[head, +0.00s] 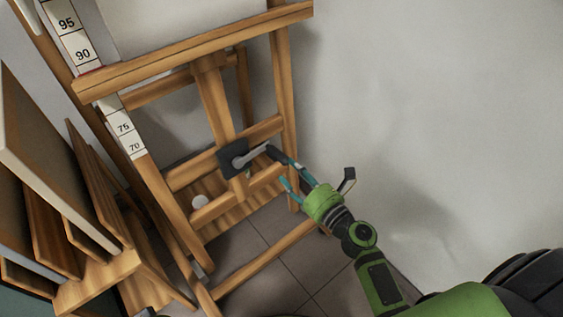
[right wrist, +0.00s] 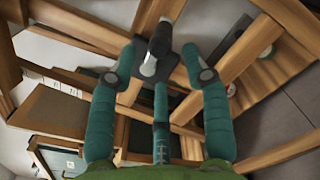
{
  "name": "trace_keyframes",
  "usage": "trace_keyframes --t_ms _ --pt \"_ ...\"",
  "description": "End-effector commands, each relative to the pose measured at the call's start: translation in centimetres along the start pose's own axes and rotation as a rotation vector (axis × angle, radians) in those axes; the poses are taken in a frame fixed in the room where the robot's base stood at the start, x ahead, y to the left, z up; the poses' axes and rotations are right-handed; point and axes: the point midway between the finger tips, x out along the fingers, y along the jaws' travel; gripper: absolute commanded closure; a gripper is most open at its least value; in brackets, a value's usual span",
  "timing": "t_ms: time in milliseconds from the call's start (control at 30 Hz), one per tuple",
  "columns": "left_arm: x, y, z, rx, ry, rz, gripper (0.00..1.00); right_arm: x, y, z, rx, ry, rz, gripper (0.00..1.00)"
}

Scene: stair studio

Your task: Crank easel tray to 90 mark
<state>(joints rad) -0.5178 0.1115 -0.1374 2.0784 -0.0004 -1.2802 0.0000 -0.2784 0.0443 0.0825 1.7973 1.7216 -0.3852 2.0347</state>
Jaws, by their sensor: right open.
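The wooden easel tray (head: 190,48) runs across the easel and bears a pale canvas (head: 165,20). A white scale (head: 72,38) on the left post shows 95 and 90 above the tray, 75 and 70 below. A red line shows at the tray's left end, just under the 90 label. The crank (head: 252,155) has a dark hub plate, a grey arm and a black handle pointing right. My right gripper (head: 283,170) is open at the handle. In the right wrist view, the handle (right wrist: 160,38) lies between the spread fingertips; contact is unclear. My left gripper is not in view.
Wooden racks with panels (head: 45,170) stand close on the left. A plain wall (head: 430,110) fills the right side. The easel's lower rails and legs (head: 262,258) stand over a tiled floor, near my right arm. A small white round thing (head: 199,202) sits low on the easel.

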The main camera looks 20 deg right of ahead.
Motion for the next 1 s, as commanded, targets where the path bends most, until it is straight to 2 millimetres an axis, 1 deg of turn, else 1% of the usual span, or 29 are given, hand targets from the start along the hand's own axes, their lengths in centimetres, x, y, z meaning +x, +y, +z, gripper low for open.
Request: trace_keyframes --t_ms 33,100,200,267,367,600,700,800,1000 --pt "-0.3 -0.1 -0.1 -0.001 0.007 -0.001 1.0 -0.1 -0.3 -0.6 -0.053 -0.007 0.001 0.52" --pt "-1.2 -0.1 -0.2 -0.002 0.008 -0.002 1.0 -0.3 -0.3 -0.6 -0.116 -0.01 0.0 0.52" --pt "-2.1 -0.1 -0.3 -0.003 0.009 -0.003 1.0 -0.3 -0.2 -0.4 -0.165 -0.014 0.0 0.52" --pt "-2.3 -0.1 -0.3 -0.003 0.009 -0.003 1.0 0.0 -0.1 -0.3 -0.175 -0.015 0.001 0.52" --pt "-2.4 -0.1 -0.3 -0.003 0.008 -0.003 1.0 1.1 -0.1 -0.2 -0.178 -0.015 0.001 0.52" --pt "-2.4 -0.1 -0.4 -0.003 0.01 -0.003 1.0 4.8 0.0 -0.1 -0.174 -0.015 0.001 0.52" --pt "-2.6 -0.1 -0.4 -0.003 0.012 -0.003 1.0 5.9 -0.1 -0.2 -0.172 -0.014 0.002 0.52" --pt "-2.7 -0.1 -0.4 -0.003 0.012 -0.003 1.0 6.5 -0.1 -0.2 -0.173 -0.014 0.001 0.52" --pt "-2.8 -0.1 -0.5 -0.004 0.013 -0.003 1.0 6.7 -0.1 -0.2 -0.172 -0.013 0.0 0.52"
